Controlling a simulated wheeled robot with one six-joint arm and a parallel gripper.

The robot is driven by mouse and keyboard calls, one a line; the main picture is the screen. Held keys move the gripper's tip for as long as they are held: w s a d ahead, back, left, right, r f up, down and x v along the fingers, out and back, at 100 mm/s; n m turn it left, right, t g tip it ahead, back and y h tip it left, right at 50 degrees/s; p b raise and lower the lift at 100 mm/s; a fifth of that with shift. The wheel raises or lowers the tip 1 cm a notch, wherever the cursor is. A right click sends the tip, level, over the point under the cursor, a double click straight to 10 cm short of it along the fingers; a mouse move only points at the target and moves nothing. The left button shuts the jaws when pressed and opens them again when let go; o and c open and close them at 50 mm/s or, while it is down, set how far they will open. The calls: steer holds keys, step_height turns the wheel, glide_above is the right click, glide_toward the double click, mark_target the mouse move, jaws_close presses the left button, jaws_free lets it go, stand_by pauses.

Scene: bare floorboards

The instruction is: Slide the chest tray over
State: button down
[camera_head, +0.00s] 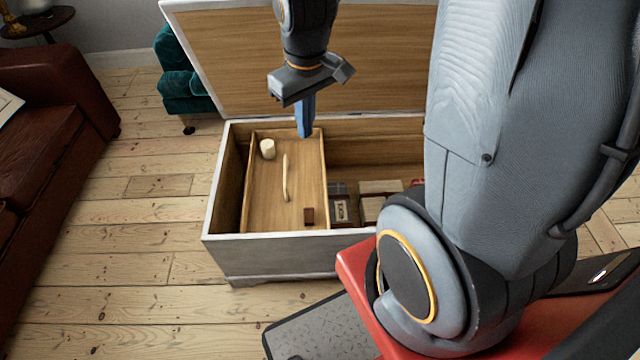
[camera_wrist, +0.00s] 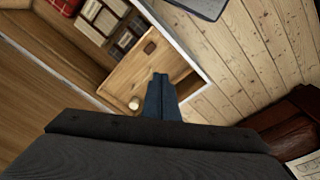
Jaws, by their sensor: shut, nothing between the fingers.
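The open wooden chest (camera_head: 212,230) stands on the floor with its lid (camera_head: 215,60) raised at the back. The wooden tray (camera_head: 262,205) sits inside, toward the left of the chest. A pale bar-shaped handle (camera_head: 286,178), a white cylinder (camera_head: 267,149) and a small brown block (camera_head: 309,215) are on it. My gripper (camera_head: 304,134) is shut and empty, its blue fingers pointing down at the tray's far right corner. Whether they touch the tray is unclear. In the wrist view the fingertips (camera_wrist: 161,76) overlap the tray (camera_wrist: 125,75), and the white cylinder (camera_wrist: 134,104) shows beside them.
The right part of the chest is uncovered, with several book-like items (camera_head: 380,187) at its bottom. A red-brown sofa (camera_head: 50,130) is at the left, and a teal seat (camera_head: 180,80) is behind the chest. Floorboards left of the chest are clear.

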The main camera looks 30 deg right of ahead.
steer(key=w+d+f+n+b, duration=0.3)
steer(key=w+f+b, duration=0.4)
steer(key=f, duration=0.4)
steer(key=w+d+f+n+b, duration=0.2)
steer(key=w+f+n+b, duration=0.1)
steer(key=w+f+b, duration=0.65)
steer(key=n+g+b, duration=0.1)
steer(key=n+b, duration=0.4)
steer(key=b, duration=0.4)
glide_above(320, 185)
steer(key=w+a, duration=0.1)
steer(key=a, duration=0.3)
step_height(320, 185, down, 21)
steer(key=f+b, duration=0.1)
steer(key=f, duration=0.4)
steer(key=f+b, duration=0.1)
steer(key=f, duration=0.4)
steer(key=shift+w+d, duration=0.15)
steer(key=shift+w, duration=0.05)
steer(key=shift+s+d, duration=0.25)
steer(key=shift+d, duration=0.3)
steer(key=shift+s+d, duration=0.2)
steer(key=shift+d, duration=0.3)
steer(key=shift+s+d, duration=0.3)
steer(key=shift+d, duration=0.5)
